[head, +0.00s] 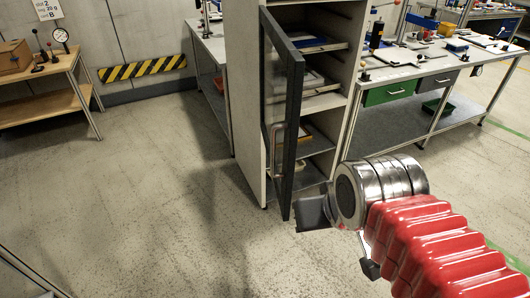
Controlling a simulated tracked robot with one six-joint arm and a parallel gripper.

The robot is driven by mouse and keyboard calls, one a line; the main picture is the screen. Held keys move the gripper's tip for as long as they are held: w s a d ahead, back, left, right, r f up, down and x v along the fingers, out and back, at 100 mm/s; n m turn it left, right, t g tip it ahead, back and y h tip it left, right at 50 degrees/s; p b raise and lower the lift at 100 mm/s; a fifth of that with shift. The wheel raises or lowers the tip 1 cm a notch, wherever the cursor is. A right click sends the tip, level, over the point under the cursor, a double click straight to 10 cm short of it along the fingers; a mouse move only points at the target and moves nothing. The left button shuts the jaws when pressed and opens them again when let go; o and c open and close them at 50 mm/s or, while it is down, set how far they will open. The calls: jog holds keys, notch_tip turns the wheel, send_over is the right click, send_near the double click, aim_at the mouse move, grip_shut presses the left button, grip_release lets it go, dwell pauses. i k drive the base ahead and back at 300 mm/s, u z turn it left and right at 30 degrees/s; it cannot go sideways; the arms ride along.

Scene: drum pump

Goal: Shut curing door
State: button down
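The curing door (284,120) is a glass door in a dark frame on a tall pale cabinet (243,105). It stands open, swung out from the cabinet's left front edge, and the shelves show to its right. Its upright metal handle (277,150) is on the face turned left. My gripper (316,212) is low beside the door's bottom free corner, at its right. A dark gripper part overlaps or nearly meets that corner in the picture; I cannot tell whether they touch. The handle is clear of my gripper. The fingertips are not clearly visible.
The cabinet shelves (322,103) hold trays and flat items. A workbench (398,72) with a green drawer (388,92) stands at the right. A wooden table (45,107) stands at the far left. The floor (150,190) left of the door is clear.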

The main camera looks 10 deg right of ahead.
aim_at(273, 39)
jog(key=z, duration=0.05)
jog(key=k, duration=0.95)
jog(key=u, duration=1.1)
jog(key=i, duration=2)
